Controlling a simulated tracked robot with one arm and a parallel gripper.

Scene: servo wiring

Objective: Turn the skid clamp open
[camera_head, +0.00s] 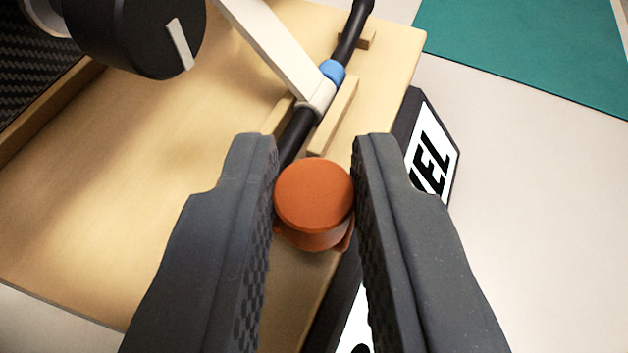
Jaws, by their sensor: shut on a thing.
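An orange-red round knob (313,195) sits near the right edge of the wooden skid (150,185); it looks like the skid clamp. A wider orange part shows under its top. My gripper (314,190) has its two dark textured fingers on the left and right sides of the knob and is shut on it. The lower part of the knob and what it is fixed to are hidden by the fingers and the knob itself.
A black cable (298,132) with a blue band (333,71) runs between wooden strips (335,115) beyond the knob. A pale bar (270,45) reaches to it. A black cylinder (130,35) stands upper left. A black-edged sign (432,150) lies right; a green mat (530,50) is farther off.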

